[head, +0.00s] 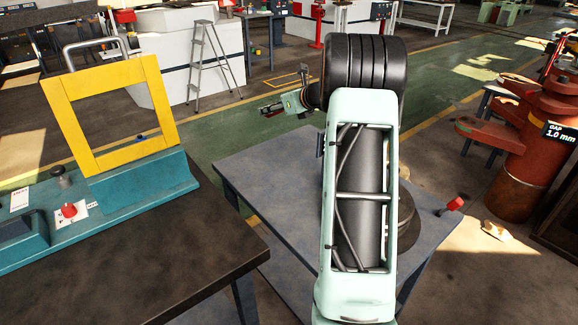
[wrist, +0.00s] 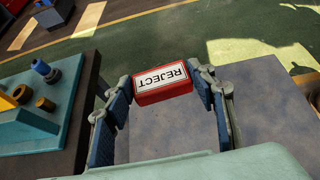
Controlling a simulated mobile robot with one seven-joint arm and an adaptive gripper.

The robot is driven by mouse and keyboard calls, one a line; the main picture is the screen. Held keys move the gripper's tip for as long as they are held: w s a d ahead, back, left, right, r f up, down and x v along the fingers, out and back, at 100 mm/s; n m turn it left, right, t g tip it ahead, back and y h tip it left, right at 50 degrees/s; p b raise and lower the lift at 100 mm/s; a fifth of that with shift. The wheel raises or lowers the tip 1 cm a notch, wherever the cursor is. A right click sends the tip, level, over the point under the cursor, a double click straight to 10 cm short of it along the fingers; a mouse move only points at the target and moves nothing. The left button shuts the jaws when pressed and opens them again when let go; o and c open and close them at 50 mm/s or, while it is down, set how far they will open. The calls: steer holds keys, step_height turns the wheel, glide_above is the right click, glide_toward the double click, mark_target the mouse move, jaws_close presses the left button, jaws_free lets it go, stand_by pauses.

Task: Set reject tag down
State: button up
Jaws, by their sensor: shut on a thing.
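The red reject tag, with a white label reading REJECT upside down, is between the fingertips of my gripper (wrist: 163,82) in the wrist view. The tag (wrist: 150,99) touches the pads on both sides, and my gripper is shut on it. In the head view my gripper (head: 272,108) points left, beyond the far edge of the grey table, and only a small bit of red shows at its tip. The tag appears held in the air; its height cannot be told.
A grey-blue table (head: 262,165) stands under my arm, its visible left part bare. A dark workbench (head: 180,245) at left carries a teal machine with a yellow frame (head: 160,104). A rust-red machine (head: 530,145) stands at right.

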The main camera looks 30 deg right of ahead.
mark_target(284, 170)
steer(key=w+d+r+m+h, duration=0.1)
steer(key=w+d+r+h, duration=0.1)
steer(key=d+r, duration=0.15)
steer(key=f+b, duration=0.6)
steer(key=f, duration=2.2)
steer(key=shift+d+f, duration=0.2)
steer(key=shift+b, duration=0.3)
steer(key=shift+f, duration=0.2)
steer(key=o, duration=1.2)
steer(key=shift+r, duration=0.1)
steer(key=shift+r, duration=0.1)
